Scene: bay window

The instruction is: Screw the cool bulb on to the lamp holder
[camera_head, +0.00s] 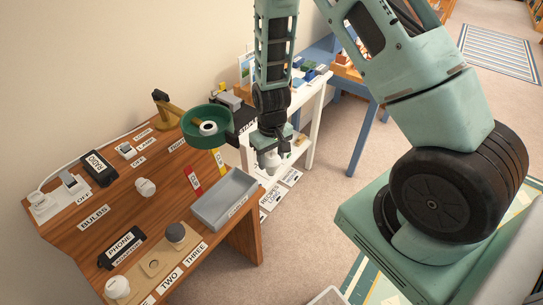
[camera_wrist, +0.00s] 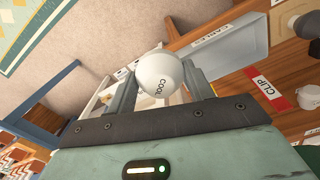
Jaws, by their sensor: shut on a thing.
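The cool bulb (camera_wrist: 159,75) is white and round with the word COOL on it. In the wrist view it sits between the two fingers of my gripper (camera_wrist: 160,88), which is shut on it. In the head view my gripper (camera_head: 268,157) hangs in the air to the right of the wooden desk, and the bulb shows only as a small pale shape below it. The desk lamp has a green shade (camera_head: 207,126) whose open side faces up, with a white lamp holder (camera_head: 208,128) inside. The gripper is to the right of the shade, apart from it.
The wooden desk (camera_head: 165,195) bears a grey tray (camera_head: 224,199), a white bulb (camera_head: 145,187) near the BULBS label, a phone label block (camera_head: 121,247), and another bulb (camera_head: 118,289) at the front. White shelving (camera_head: 308,120) and a blue table (camera_head: 370,110) stand behind.

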